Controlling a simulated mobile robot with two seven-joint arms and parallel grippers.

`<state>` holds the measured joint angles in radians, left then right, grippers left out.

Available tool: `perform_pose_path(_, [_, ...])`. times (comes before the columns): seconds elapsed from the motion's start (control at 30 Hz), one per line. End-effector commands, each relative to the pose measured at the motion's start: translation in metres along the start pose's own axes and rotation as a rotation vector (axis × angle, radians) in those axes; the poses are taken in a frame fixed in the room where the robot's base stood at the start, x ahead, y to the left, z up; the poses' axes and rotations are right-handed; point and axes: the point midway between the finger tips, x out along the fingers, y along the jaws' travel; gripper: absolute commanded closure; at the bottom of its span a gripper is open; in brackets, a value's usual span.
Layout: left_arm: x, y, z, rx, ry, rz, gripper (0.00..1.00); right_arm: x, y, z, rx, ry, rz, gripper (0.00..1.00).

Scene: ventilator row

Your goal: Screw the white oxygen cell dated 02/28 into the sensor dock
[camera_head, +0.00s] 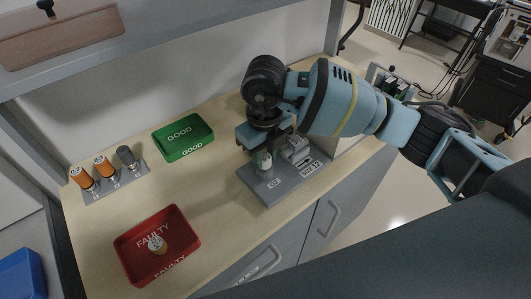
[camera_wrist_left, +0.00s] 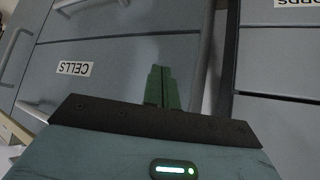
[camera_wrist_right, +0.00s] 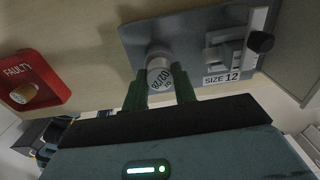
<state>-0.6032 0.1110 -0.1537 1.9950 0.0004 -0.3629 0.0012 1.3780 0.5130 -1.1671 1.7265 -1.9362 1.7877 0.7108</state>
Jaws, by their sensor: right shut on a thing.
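The white oxygen cell marked 02/28 (camera_wrist_right: 160,74) is between the fingers of my right gripper (camera_wrist_right: 160,92), which is shut on it. In the head view my right gripper (camera_head: 265,149) points down over the grey sensor dock (camera_head: 256,181), and the cell (camera_head: 263,161) is upright at the dock's O2 spot. Its lower end meets or nearly meets the dock; I cannot tell how deep it sits. My left gripper (camera_wrist_left: 160,88) is shut and empty in front of grey drawers, away from the bench top.
A red FAULTY tray (camera_head: 184,222) holds one cell (camera_head: 157,244). A green GOOD tray (camera_head: 183,137) looks empty. A grey rack (camera_head: 115,183) holds two orange cells and a grey one. A clamp-like block (camera_head: 296,150) stands at SIZE 12.

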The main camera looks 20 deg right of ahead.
Motion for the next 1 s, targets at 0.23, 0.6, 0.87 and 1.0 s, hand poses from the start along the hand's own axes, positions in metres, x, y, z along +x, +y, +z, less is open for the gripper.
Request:
perform_pose_path(0.23, [-0.002,-0.001,-0.012,0.003,0.022,-0.002,1.00,-0.002,0.000,0.000,0.071,-0.002,-0.002,1.00])
perform_pose_path(0.6, [-0.004,-0.002,-0.024,0.008,0.039,-0.005,1.00,-0.002,0.000,0.000,0.170,-0.003,-0.002,1.00])
perform_pose_path(0.87, [-0.006,-0.002,-0.029,0.010,0.045,-0.005,1.00,-0.002,0.000,0.000,0.237,-0.003,-0.001,1.00])
perform_pose_path(1.0, [-0.007,-0.002,-0.031,0.011,0.049,-0.006,1.00,-0.003,0.000,0.000,0.272,-0.003,-0.002,1.00])
